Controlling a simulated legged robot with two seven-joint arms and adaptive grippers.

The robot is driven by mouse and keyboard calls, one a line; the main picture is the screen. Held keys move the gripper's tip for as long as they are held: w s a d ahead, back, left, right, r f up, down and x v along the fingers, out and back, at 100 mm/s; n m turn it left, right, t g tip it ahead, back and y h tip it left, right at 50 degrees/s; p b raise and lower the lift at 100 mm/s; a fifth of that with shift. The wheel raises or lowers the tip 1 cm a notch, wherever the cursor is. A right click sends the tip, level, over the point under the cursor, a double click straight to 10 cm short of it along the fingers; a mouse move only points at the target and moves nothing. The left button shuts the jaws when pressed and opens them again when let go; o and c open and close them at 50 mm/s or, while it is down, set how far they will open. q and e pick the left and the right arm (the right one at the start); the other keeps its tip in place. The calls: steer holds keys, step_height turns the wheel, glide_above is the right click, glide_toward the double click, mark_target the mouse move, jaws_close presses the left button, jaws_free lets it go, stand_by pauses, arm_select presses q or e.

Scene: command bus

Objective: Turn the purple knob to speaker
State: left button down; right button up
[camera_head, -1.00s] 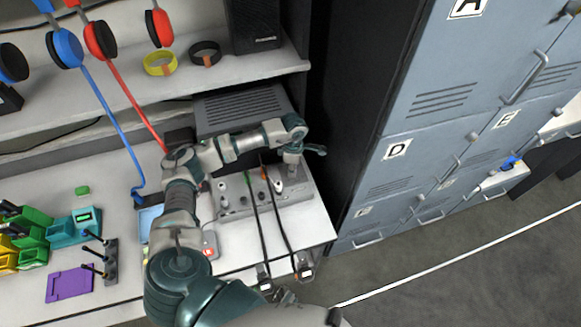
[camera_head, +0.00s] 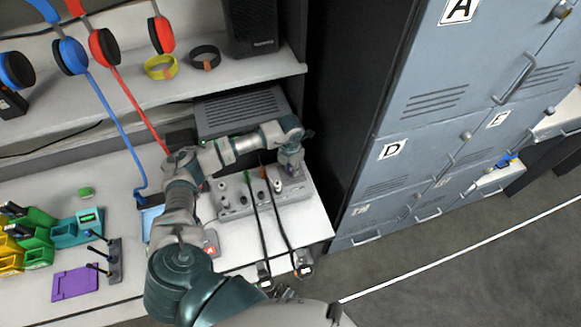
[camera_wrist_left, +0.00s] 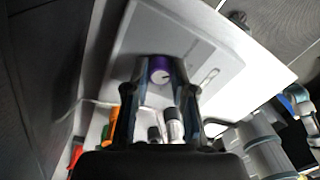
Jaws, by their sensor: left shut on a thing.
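The purple knob (camera_wrist_left: 160,70) sits between the two fingertips of my left gripper (camera_wrist_left: 160,84) in the left wrist view. The fingers are shut on it, one on each side, and a dark line shows on its face. In the head view my left gripper (camera_head: 291,170) points down at the right end of the grey control panel (camera_head: 236,195), where it mostly hides the knob. Any label for speaker is too small to read. My right gripper is not in view.
Black cables with green and orange plugs run from the panel over the front edge of the desk (camera_head: 310,225). A grey vented box (camera_head: 240,108) stands behind the panel. Lockers (camera_head: 400,150) stand to the right. Colored bins (camera_head: 35,240) lie at the left.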

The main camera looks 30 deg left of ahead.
mark_target(291, 168)
arm_select(q)
steer(key=shift+w+r+n, duration=0.25)
steer(key=shift+r+n, duration=0.05)
steer(key=shift+n, duration=0.6)
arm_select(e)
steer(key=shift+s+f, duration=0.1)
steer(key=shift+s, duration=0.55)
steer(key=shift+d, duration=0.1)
arm_select(q)
steer(key=c, duration=1.3)
jaws_free()
steer(key=o, duration=0.3)
steer(key=shift+f, duration=0.15)
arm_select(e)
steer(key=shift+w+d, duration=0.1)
arm_select(q)
steer(key=shift+s, duration=0.1)
steer(key=r, duration=1.1)
steer(key=shift+a+r, duration=0.25)
steer(key=shift+r, duration=0.15)
